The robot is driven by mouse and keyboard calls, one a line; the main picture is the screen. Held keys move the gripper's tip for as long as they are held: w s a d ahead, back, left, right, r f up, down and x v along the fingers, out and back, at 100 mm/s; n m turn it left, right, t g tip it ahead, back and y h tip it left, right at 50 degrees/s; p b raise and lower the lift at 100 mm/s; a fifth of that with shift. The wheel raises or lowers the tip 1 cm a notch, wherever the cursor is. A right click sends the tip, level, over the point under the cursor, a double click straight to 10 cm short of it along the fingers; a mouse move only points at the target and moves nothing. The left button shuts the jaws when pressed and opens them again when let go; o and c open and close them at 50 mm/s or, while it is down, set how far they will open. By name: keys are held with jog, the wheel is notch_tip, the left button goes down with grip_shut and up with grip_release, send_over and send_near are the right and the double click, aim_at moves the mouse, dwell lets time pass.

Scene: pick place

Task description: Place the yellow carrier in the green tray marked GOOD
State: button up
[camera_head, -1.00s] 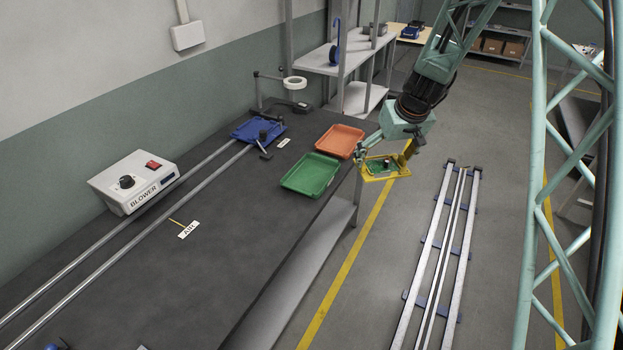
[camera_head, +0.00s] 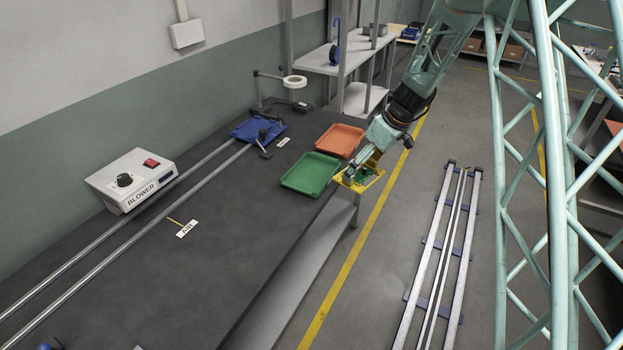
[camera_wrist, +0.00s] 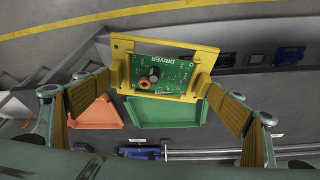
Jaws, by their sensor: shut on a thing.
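The yellow carrier (camera_head: 367,184) holds a green circuit board (camera_wrist: 162,74) printed DRIVER. My gripper (camera_wrist: 163,85) is shut on the carrier, with one finger at each side of it in the wrist view. In the head view, the carrier hangs at the table's right edge, just right of the green tray (camera_head: 311,175), and my gripper (camera_head: 358,170) partly covers it. The green tray looks empty in the head view; no GOOD marking is readable. In the wrist view, the green tray (camera_wrist: 168,112) shows beyond the carrier, which hides part of it.
An orange tray (camera_head: 340,139) stands behind the green one. A blue fixture (camera_head: 258,130) with black clamps and a tape holder (camera_head: 294,82) are farther left and back. A blower box (camera_head: 131,181) and two long rails lie along the wall.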

jog(key=shift+w+a+f+n+g+y+b, duration=0.35)
jog(key=shift+w+a+f+n+g, duration=0.15)
jog(key=shift+w+a+f+n, duration=0.95)
jog(key=w+a, duration=0.2)
jog(key=a, duration=0.3)
jog(key=w+a+f, duration=0.1)
jog(key=w+a, duration=0.1)
jog(key=a, duration=0.2)
jog(key=w+a, duration=0.2)
jog(key=a, duration=0.3)
jog(key=shift+w+a+f+b, duration=0.15)
jog(key=shift+a+f+b, duration=0.15)
jog(key=shift+a+b, duration=0.05)
jog(key=shift+f+b, duration=0.4)
jog(key=shift+f, duration=1.35)
jog(key=shift+f, duration=0.2)
jog(key=o, duration=0.8)
